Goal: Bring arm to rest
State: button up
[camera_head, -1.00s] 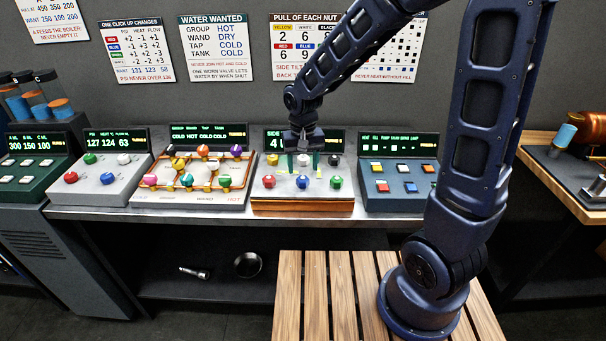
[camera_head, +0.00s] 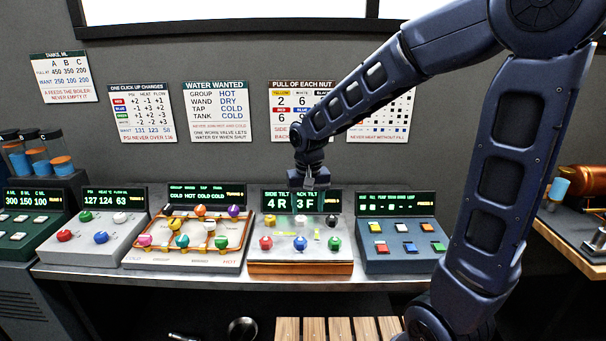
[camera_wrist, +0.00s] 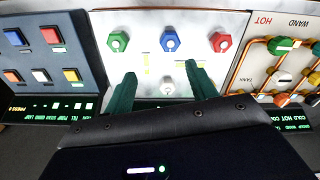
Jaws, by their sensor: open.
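My gripper (camera_head: 311,199) is above the tilt panel (camera_head: 262,255) in the head view, in front of its display, which reads 4R 3F. In the wrist view my gripper (camera_wrist: 160,80) shows two green fingers spread apart with nothing between them. Beyond the fingertips are the panel's green knob (camera_wrist: 118,41), blue knob (camera_wrist: 170,40) and red knob (camera_wrist: 220,41). The fingers appear apart from the knobs. My forearm slopes down from the upper right in the head view.
A blue button panel (camera_head: 372,262) stands right of the tilt panel, and a pipe panel (camera_head: 140,257) with coloured knobs stands left. A dial panel (camera_head: 75,258) is farther left. Posters hang on the wall behind. Open air lies above the bench (camera_head: 200,276).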

jog(key=s+d+r+m+t, duration=0.1)
jog(key=s+d+r, duration=0.2)
jog(key=d, duration=0.6)
jog(key=s+d+r+t, duration=0.2)
jog(key=s+d+r, duration=0.1)
jog(key=d, duration=0.6)
jog(key=s+d+r+m+t, duration=0.1)
jog(key=s+d+r, duration=0.2)
jog(key=d, duration=0.6)
jog(key=shift+d+r+m, duration=0.2)
jog(key=shift+r+m, duration=0.1)
jog(key=shift+r, duration=0.55)
jog(key=shift+w, duration=0.1)
